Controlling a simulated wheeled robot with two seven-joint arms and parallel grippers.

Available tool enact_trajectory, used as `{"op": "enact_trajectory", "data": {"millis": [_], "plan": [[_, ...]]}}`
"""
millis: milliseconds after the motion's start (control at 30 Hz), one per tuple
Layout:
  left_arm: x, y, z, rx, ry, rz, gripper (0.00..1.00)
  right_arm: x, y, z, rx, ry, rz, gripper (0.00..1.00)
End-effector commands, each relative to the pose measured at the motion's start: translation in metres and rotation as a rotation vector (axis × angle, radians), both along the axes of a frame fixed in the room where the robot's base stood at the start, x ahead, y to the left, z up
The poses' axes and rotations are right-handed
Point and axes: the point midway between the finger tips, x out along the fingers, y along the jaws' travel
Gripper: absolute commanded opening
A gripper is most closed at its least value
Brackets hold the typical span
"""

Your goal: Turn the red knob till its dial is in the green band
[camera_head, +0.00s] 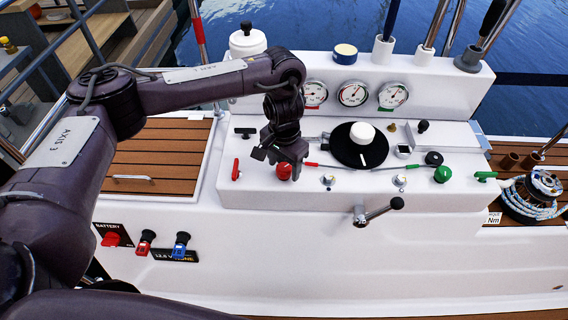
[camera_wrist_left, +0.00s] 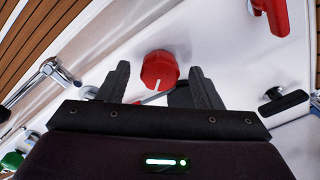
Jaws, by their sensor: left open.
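The red knob (camera_head: 284,171) sits on the sloped white console, below the gauges. In the left wrist view the red knob (camera_wrist_left: 159,70) shows a white pointer line on its face. My left gripper (camera_head: 279,157) is over it, fingers downward. In the wrist view the open fingers (camera_wrist_left: 160,84) stand on either side of the knob's near edge, with gaps; contact is not visible. Three round dials stand behind: the left dial (camera_head: 315,93), middle dial (camera_head: 353,93) and right dial (camera_head: 392,95). Their bands are too small to read surely. My right gripper is out of view.
A black disc with a white knob (camera_head: 362,133) lies to the right, a green knob (camera_head: 442,174) further right. A red handle (camera_head: 236,170) is close on the left. A crank lever (camera_head: 378,211) juts from the front face. Several winch handles stand behind.

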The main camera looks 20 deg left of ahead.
Motion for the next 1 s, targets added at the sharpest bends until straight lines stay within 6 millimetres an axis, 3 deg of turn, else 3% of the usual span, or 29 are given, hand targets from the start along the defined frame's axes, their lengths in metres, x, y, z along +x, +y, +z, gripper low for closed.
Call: {"op": "enact_trajectory", "data": {"millis": [33,367,667,767,867,1000], "plan": [[0.0,0.0,0.0,0.0,0.0,0.0,0.57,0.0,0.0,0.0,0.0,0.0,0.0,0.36],[0.0,0.0,0.0,0.0,-0.001,0.0,0.15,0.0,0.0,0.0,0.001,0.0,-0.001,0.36],[0.0,0.0,0.001,0.0,-0.001,-0.039,0.15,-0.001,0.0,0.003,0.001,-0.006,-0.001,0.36],[0.0,0.0,0.002,0.0,-0.001,-0.082,0.15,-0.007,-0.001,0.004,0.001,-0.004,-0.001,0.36],[0.0,0.0,0.003,-0.001,0.001,-0.145,0.15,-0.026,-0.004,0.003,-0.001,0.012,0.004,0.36],[0.0,-0.001,0.003,-0.001,0.0,-0.26,0.15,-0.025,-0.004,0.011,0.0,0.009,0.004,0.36]]}}
